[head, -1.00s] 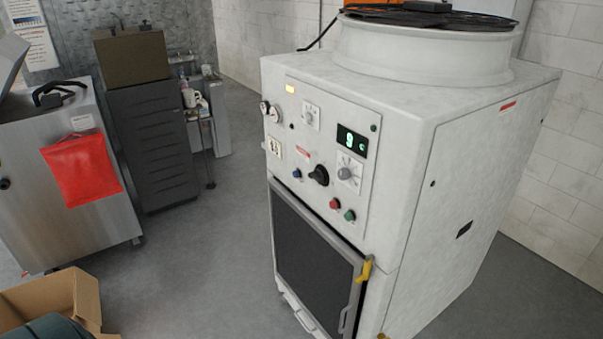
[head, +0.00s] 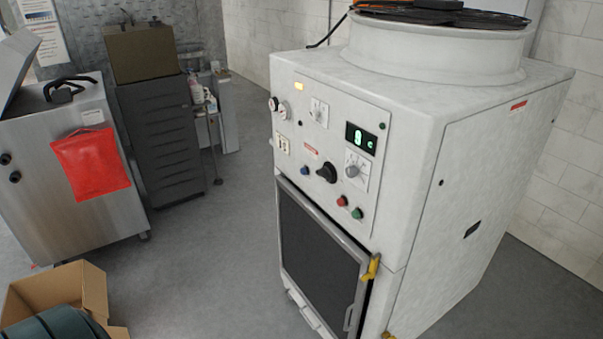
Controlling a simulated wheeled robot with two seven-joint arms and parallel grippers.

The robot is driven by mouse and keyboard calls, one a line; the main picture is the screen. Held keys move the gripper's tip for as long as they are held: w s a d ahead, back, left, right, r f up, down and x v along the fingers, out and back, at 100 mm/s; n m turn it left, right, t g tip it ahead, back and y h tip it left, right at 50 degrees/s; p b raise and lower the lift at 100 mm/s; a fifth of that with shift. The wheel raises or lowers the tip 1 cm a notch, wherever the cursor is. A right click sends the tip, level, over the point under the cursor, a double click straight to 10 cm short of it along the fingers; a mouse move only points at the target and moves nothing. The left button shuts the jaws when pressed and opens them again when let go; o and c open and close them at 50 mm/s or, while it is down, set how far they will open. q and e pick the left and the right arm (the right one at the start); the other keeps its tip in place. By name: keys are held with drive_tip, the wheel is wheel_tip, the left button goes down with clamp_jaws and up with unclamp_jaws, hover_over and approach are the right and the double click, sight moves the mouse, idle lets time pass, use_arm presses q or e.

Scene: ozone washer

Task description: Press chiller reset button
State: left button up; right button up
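The chiller (head: 425,150) is a large white cabinet on the right of the head view, with a round fan housing (head: 435,50) on top. Its front control panel (head: 335,115) carries a lit green display (head: 361,138), a black rotary switch (head: 327,172), a grey dial knob (head: 352,171), a small blue button (head: 305,171), a red button (head: 342,201) and a green button (head: 357,213). An amber lamp (head: 299,86) is lit at the upper left. I cannot read which button is the reset. Neither of my grippers is in view.
A steel machine (head: 60,200) with a red pouch (head: 90,163) stands at the left. A dark drawer cabinet (head: 160,140) is behind it. An open cardboard box (head: 80,290) is at the lower left. The floor (head: 215,260) before the chiller is clear.

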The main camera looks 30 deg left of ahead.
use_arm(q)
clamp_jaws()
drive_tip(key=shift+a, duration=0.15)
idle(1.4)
